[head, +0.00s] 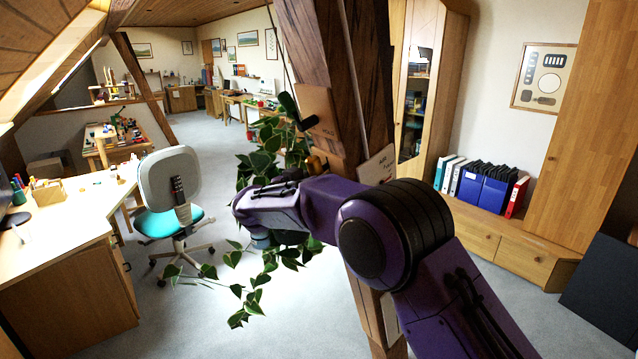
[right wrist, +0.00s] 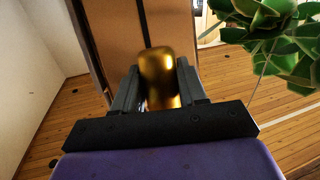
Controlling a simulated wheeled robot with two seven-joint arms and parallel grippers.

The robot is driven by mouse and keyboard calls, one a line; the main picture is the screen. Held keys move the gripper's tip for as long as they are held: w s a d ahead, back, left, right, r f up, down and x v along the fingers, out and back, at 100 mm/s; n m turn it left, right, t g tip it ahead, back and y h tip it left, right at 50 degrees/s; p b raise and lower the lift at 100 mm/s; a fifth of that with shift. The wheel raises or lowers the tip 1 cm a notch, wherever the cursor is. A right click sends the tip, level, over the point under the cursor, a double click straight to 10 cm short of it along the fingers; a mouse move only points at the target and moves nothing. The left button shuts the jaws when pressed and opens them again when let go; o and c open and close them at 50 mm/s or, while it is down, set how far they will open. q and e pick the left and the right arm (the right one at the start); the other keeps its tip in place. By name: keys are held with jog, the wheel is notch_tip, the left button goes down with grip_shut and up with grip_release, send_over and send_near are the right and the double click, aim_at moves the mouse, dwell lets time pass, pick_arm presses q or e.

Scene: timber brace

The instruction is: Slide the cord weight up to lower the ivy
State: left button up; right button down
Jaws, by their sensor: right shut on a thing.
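The brass cord weight (right wrist: 160,75) sits between the fingers of my right gripper (right wrist: 155,82) in the right wrist view, and the gripper is shut on it. A dark cord shows beyond it along a wooden board. In the head view a small part of the weight (head: 315,163) shows just above my purple right arm, which hides most of that gripper. The ivy (head: 262,160) hangs left of the timber brace (head: 337,60), its trailing stems reaching low over the floor. Ivy leaves (right wrist: 275,35) also show at the upper right of the wrist view. My left gripper is not in view.
A wooden plate (head: 318,110) lettered HOLD is on the brace, with a dark green cleat-like piece (head: 290,106) beside it. A pale sign (head: 377,165) is lower right. A swivel chair (head: 170,185) and desk (head: 70,215) stand left. Cupboards and binders are right.

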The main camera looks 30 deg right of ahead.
jog(key=shift+r, duration=0.35)
jog(key=c, duration=0.7)
grip_release()
jog(key=shift+a+f, duration=0.1)
jog(key=shift+s+a+f, duration=0.1)
jog(key=shift+a+f, duration=0.05)
jog(key=shift+a, duration=0.1)
jog(key=b+v, duration=0.4)
jog(key=v, duration=0.6)
